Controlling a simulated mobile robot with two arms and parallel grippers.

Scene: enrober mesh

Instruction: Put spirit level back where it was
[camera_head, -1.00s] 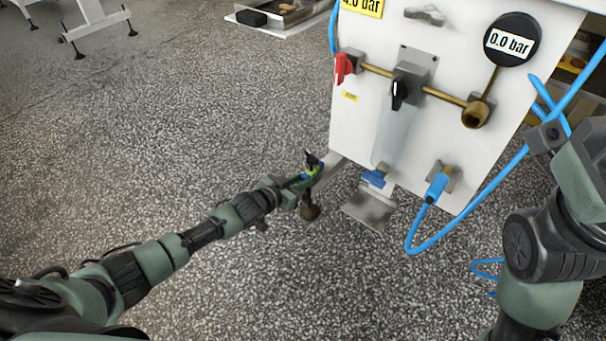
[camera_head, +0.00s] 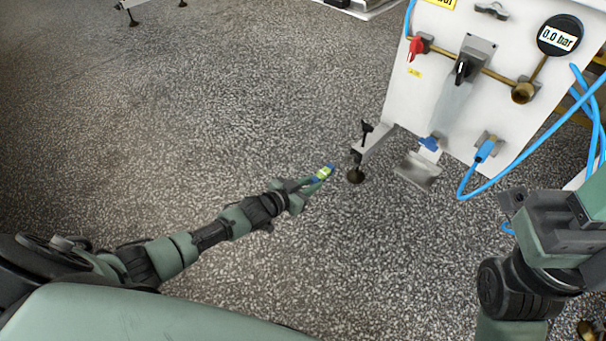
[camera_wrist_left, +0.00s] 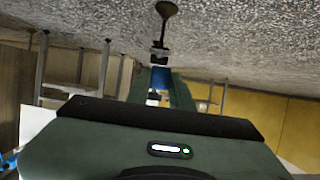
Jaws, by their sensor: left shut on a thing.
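The spirit level is a small blue bar with a yellow-green vial (camera_head: 323,173). My left gripper (camera_head: 310,181) is shut on it and holds it out over the floor, a little left of the machine's foot. In the left wrist view the blue level (camera_wrist_left: 160,79) shows between the fingers, partly hidden by the gripper body. My right gripper (camera_head: 520,205) is at the right edge, and whether its jaws are open does not show clearly.
The speckled floor (camera_head: 220,120) to the left is clear.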

